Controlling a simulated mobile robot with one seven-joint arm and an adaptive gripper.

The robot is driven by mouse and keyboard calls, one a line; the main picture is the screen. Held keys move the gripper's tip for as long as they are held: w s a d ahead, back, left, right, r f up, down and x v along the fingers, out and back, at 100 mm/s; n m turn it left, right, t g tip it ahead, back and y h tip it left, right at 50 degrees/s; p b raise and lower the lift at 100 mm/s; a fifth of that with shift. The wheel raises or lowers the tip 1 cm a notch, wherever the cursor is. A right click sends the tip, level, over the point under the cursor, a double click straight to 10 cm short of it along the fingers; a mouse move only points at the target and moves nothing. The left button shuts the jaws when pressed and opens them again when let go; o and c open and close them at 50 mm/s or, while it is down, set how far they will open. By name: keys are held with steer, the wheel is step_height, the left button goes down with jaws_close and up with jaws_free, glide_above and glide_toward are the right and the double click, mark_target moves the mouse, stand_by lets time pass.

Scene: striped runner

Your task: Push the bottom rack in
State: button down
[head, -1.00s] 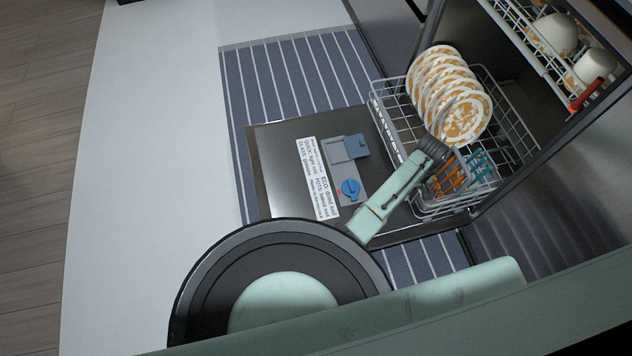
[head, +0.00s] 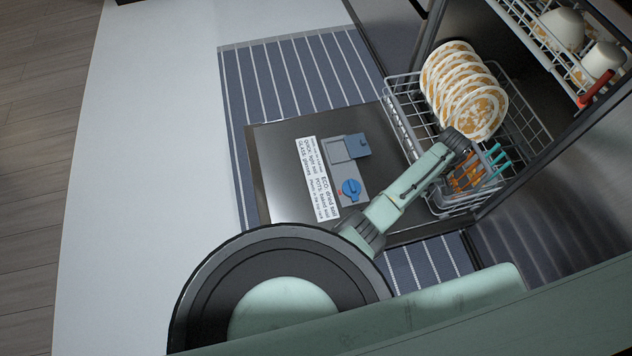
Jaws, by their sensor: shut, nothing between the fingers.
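The bottom rack (head: 402,118) is a grey wire basket, partly pulled out over the lowered dishwasher door (head: 275,165). Its inner part is inside the machine. A row of white plates with orange patterns (head: 465,92) stands in it, with orange and teal cutlery (head: 468,178) at its near end. My pale green arm reaches over the door to the rack's near part, its dark wrist joint just beside the plates.
The upper rack (head: 532,48) holds white cups (head: 560,30) and a red-handled item (head: 596,88). The door's inner face carries a detergent compartment and a blue knob (head: 351,188). A striped runner (head: 290,75) lies beneath the door. Pale floor at the left is clear.

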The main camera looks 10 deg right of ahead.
mark_target(434, 185)
steer(key=shift+d+b, duration=0.7)
steer(key=shift+d, duration=0.6)
steer(key=shift+d+f+b, duration=0.15)
steer(key=shift+d+b, duration=0.4)
steer(key=shift+b, duration=0.1)
steer(key=d+b, duration=0.2)
steer(key=d, duration=0.1)
steer(key=shift+b, duration=0.35)
steer(key=shift+d, duration=0.45)
steer(key=shift+b, duration=0.3)
